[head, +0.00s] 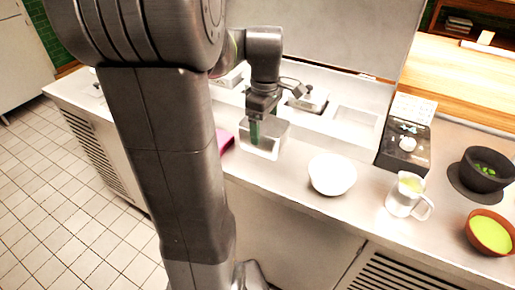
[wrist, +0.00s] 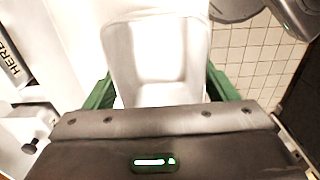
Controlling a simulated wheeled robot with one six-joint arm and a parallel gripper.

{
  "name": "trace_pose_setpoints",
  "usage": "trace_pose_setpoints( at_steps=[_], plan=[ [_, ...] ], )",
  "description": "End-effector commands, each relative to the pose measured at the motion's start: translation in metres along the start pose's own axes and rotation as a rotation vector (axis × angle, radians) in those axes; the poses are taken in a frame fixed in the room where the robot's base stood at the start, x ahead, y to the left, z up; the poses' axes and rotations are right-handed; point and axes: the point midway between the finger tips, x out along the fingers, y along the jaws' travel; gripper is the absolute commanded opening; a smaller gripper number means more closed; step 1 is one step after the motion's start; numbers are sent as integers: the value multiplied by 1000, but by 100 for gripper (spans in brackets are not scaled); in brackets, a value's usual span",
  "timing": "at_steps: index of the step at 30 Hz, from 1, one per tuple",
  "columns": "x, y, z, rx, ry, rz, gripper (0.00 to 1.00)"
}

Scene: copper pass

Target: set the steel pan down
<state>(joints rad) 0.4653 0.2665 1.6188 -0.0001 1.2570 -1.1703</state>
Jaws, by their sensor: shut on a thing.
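The steel pan (head: 264,150) is a small, shiny rectangular container at the front part of the steel counter (head: 286,178). My gripper (head: 257,132) reaches down to it from above, with its green fingers at the pan. In the wrist view the pan (wrist: 157,45) appears pale, with its open inside facing the camera. The green fingers of my gripper (wrist: 160,88) show on either side of it, and the jaws are shut on it. I cannot tell whether the pan's base touches the counter.
A dark device (head: 404,147) stands behind. A magenta item (head: 223,140) lies left of the pan. Recessed wells (head: 350,121) lie behind it.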

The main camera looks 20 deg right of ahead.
Motion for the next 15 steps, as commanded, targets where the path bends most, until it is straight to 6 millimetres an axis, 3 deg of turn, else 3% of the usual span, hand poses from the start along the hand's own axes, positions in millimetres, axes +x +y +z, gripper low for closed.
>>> trace_pose_setpoints(
  at_steps=[15],
  plan=[
    [59, 0, 0, -2, 0, 1, 53]
  ],
)
